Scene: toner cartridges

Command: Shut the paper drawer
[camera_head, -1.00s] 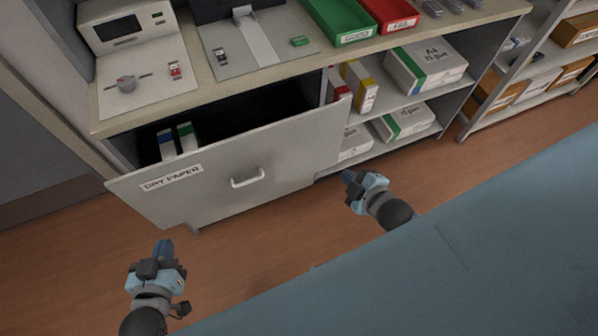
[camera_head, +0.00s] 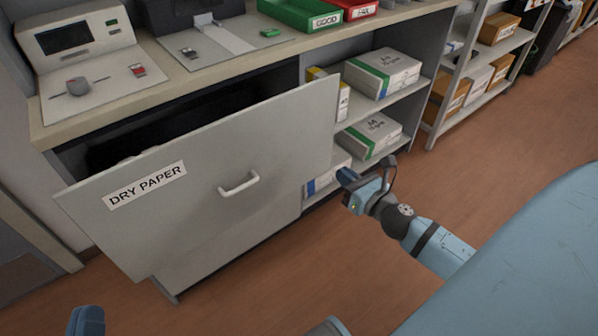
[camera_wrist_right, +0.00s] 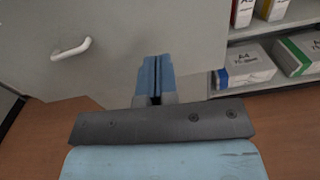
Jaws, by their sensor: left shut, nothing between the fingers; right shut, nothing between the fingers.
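The paper drawer (camera_head: 210,215), labelled DRY PAPER (camera_head: 146,185), stands pulled out of the cabinet, with a dark gap behind its grey front. Its white handle (camera_head: 239,184) is in the middle of the front and shows in the right wrist view (camera_wrist_right: 72,50). My right gripper (camera_head: 345,177) is shut and empty, to the right of the drawer front; in the wrist view its fingers (camera_wrist_right: 155,75) appear before the right part of the front, and I cannot tell if they touch. My left gripper (camera_head: 86,320) is at the bottom left edge, shut, partly cut off, apart from the drawer.
The counter (camera_head: 120,105) above holds a grey device (camera_head: 72,35), a green tray (camera_head: 300,14) and a red tray (camera_head: 354,8). Shelves with paper boxes (camera_head: 382,72) are right of the drawer. Brown floor (camera_head: 480,170) is clear in front.

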